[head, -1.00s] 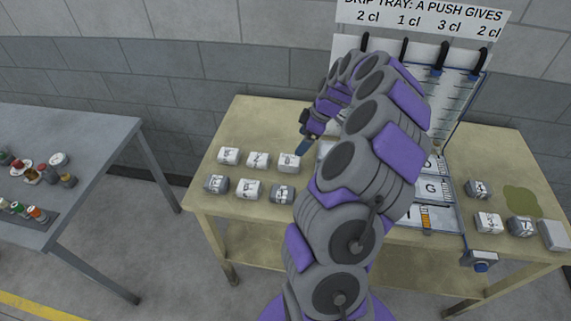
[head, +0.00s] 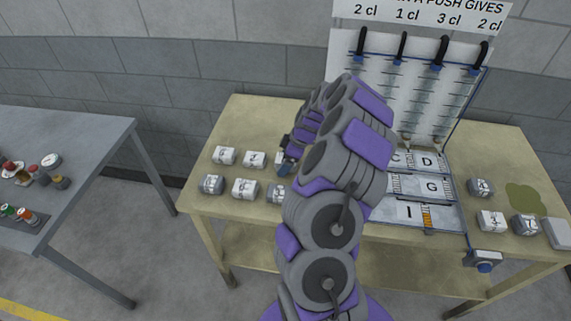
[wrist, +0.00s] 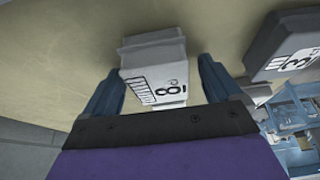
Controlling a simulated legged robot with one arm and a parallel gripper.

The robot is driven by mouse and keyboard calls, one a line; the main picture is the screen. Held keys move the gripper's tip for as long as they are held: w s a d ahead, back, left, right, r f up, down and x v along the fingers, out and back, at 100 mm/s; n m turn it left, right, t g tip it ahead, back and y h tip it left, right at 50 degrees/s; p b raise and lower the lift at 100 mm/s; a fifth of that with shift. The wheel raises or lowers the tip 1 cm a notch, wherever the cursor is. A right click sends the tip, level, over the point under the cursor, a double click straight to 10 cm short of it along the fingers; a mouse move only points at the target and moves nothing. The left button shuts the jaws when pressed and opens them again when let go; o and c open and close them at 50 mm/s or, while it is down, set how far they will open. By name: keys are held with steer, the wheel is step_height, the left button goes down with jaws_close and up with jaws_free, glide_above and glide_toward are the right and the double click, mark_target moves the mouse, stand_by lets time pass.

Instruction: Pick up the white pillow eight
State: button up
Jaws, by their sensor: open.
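The white pillow eight (wrist: 155,58) is a pale block with a black 8 and a striped mark on its face. In the wrist view it lies between the two blue fingers of my gripper (wrist: 157,85), which is open around it with a gap showing on the right. I cannot tell if the left finger touches it. In the head view my gripper (head: 286,167) is low over the table at the right end of the back row of pillows, and it mostly hides the pillow there.
A grey pillow (wrist: 282,42) lies close on the right in the wrist view. White pillows (head: 224,156) and grey ones (head: 211,184) stand to the left on the tan table (head: 235,118). The lettered drip tray (head: 402,212) is right of my arm.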

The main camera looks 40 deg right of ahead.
steer(key=shift+d, duration=0.35)
steer(key=shift+a+r, duration=0.1)
steer(key=shift+a, duration=0.35)
steer(key=c, duration=0.8)
steer(key=shift+d, duration=0.1)
steer(key=shift+c, duration=1.2)
steer(key=shift+d, duration=0.15)
